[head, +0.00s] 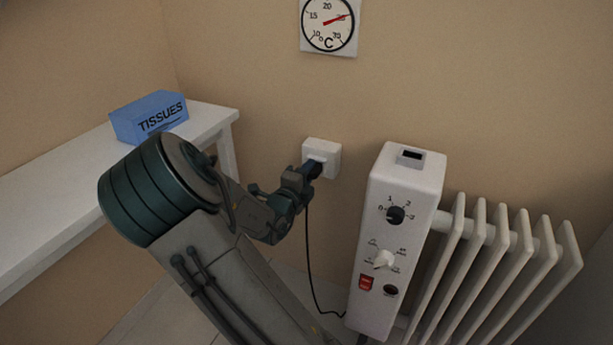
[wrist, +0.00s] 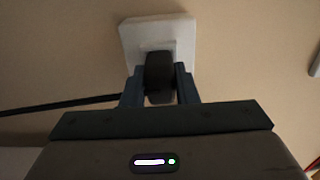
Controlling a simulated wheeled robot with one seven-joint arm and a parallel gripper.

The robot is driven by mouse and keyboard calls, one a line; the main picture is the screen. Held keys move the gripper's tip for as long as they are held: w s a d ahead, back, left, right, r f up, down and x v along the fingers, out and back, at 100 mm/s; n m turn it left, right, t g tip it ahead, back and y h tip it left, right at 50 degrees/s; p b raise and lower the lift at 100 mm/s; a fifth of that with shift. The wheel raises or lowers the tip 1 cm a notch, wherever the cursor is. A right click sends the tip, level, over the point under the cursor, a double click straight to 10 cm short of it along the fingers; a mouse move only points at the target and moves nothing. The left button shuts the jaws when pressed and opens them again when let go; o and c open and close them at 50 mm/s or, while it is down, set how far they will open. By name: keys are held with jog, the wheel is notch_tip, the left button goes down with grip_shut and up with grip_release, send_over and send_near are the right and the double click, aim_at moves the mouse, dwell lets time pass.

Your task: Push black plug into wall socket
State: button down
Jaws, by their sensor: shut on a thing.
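The white wall socket (head: 322,150) is on the beige wall, left of the heater. It also shows in the wrist view (wrist: 170,40), at top centre. The black plug (wrist: 159,74) is between the two fingers of my gripper (wrist: 160,88), which is shut on it. The plug is right in front of the socket's face and overlaps it in the wrist view. In the head view, my gripper (head: 306,175) is at the socket and mostly hides the plug. The plug's pins are hidden, so I cannot tell how deep it sits.
The black cord (head: 309,250) hangs from the plug to the white heater (head: 395,240) at right. A white bench (head: 70,205) with a blue tissue box (head: 150,116) stands at left. A thermometer (head: 328,25) hangs above the socket. The wall around the socket is clear.

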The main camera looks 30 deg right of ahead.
jog(key=c, duration=1.1)
grip_release()
jog(key=shift+o, duration=0.2)
jog(key=p+v, duration=0.4)
jog(key=v, duration=0.9)
jog(key=shift+s+a, duration=0.25)
